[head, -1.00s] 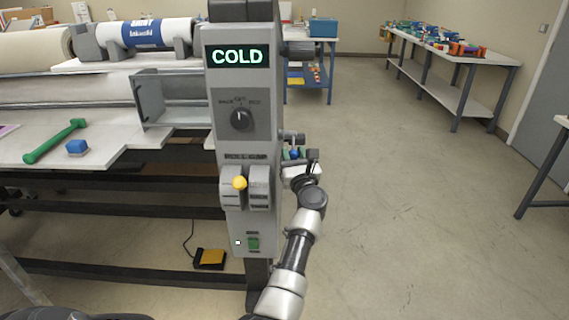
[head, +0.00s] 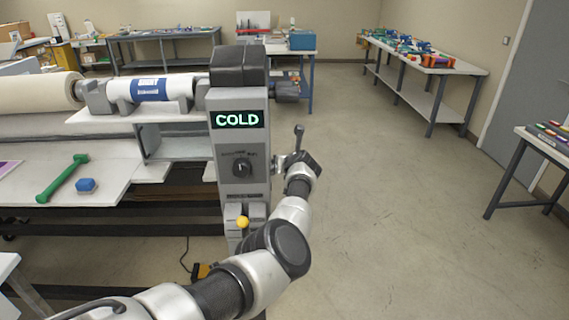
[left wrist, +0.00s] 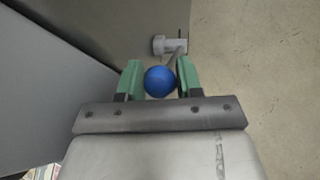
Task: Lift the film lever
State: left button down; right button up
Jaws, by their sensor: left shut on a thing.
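The film lever's blue ball knob (left wrist: 160,81) sits between the green fingers of my left gripper (left wrist: 159,66) in the left wrist view. The gripper is shut on the knob. A thin lever rod runs from beyond the knob to a grey pivot (left wrist: 163,44) on the machine's side. In the head view my left arm reaches across the front of the grey control column (head: 240,150), and its wrist (head: 301,170) is at the column's right side. The knob and fingers cannot be made out there. My right gripper is not in view.
The column has a COLD display (head: 239,119), a dial (head: 242,167) and a yellow-knobbed lever (head: 243,222). The floor to the right is open.

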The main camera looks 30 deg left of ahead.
pick_arm(q)
jog(key=shift+w+a+r+h, duration=0.25)
jog(key=shift+r+h, duration=0.05)
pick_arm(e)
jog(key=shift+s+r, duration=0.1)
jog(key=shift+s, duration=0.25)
pick_arm(q)
jog(key=shift+g, duration=0.3)
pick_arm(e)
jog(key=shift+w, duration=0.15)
pick_arm(q)
jog(key=c, duration=1.1)
grip_release()
jog(key=shift+o, duration=0.3)
jog(key=shift+w, duration=0.15)
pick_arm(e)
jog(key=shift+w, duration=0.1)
